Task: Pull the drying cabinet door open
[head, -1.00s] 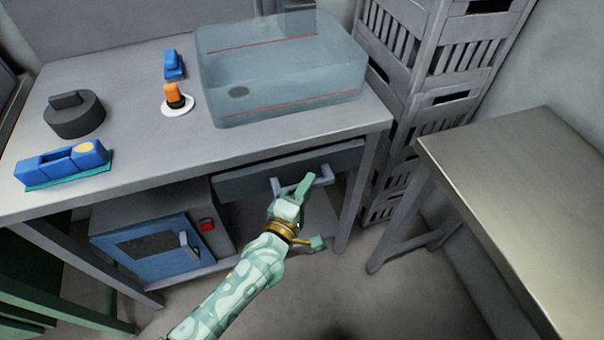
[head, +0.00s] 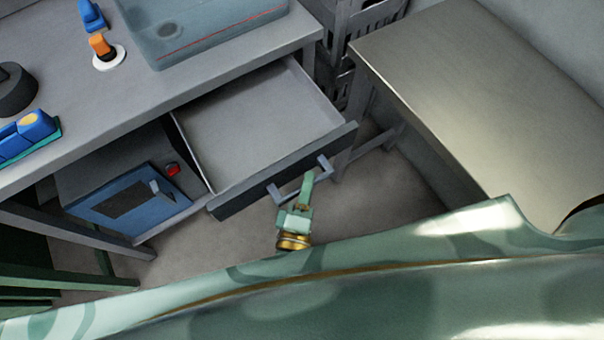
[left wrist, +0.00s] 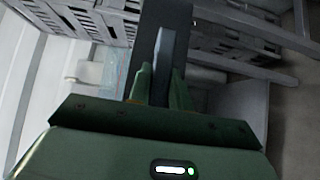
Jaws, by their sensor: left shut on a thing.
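The drying cabinet (head: 85,170) stands under the bench at the left of the head view. Its blue door (head: 100,217) looks shut and has a dark window and a grey handle (head: 162,189). My left gripper (head: 308,184) is away to the right of that door, shut on the grey bar handle (head: 277,194) of a drawer. In the left wrist view the drawer handle (left wrist: 165,65) stands between the fingers (left wrist: 160,88). The drawer (head: 255,115) is pulled out and looks empty. My right gripper is not in view.
The pulled-out drawer juts from the bench (head: 150,100) just right of the cabinet. A metal side table (head: 480,90) stands at the right. A water tank (head: 200,25), an orange-handled tool (head: 103,47) and blue items are on the bench. My own green arm crosses the foreground.

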